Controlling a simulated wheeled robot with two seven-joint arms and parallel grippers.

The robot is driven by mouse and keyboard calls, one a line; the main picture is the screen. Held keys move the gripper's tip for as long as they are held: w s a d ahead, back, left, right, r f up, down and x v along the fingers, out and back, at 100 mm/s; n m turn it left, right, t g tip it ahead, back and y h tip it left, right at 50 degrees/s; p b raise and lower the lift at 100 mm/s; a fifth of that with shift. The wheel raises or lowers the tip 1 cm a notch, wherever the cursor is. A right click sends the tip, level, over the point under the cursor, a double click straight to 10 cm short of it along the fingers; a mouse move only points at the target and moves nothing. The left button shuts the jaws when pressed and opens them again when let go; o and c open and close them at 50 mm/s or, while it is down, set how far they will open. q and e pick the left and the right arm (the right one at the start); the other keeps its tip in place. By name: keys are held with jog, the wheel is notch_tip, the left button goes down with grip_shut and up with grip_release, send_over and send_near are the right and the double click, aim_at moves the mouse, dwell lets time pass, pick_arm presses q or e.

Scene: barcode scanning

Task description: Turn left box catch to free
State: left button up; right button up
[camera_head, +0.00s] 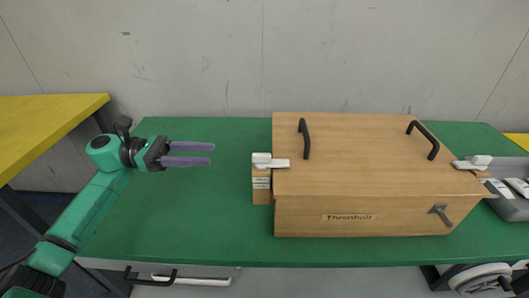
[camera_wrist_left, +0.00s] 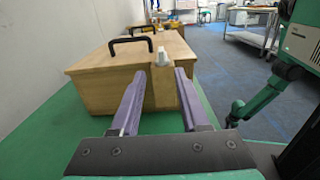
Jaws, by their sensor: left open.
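A wooden box (camera_head: 370,212) with a flat lid stands on the green table in the head view. Its left catch (camera_head: 270,161) is a white lever at the left edge of the lid, pointing right over the lid. The catch also shows in the left wrist view (camera_wrist_left: 162,57), straight ahead between the fingers. The right catch (camera_head: 473,162) sits at the lid's right edge. My left gripper (camera_head: 212,154) is open and empty, left of the box and apart from the catch. It also shows in the left wrist view (camera_wrist_left: 158,80). My right gripper is not in view.
The lid has two black handles (camera_head: 305,138) (camera_head: 430,140). Green table (camera_head: 190,215) lies clear between my left gripper and the box. A grey tray (camera_head: 512,204) with white items stands right of the box. A yellow surface (camera_head: 45,120) is at the left; a wall is behind.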

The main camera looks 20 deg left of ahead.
aim_at(262, 154)
pick_arm(q)
jog(key=shift+p+x, duration=1.4)
jog(key=shift+x, duration=5.35)
jog(key=shift+s+r, duration=0.1)
grip_shut()
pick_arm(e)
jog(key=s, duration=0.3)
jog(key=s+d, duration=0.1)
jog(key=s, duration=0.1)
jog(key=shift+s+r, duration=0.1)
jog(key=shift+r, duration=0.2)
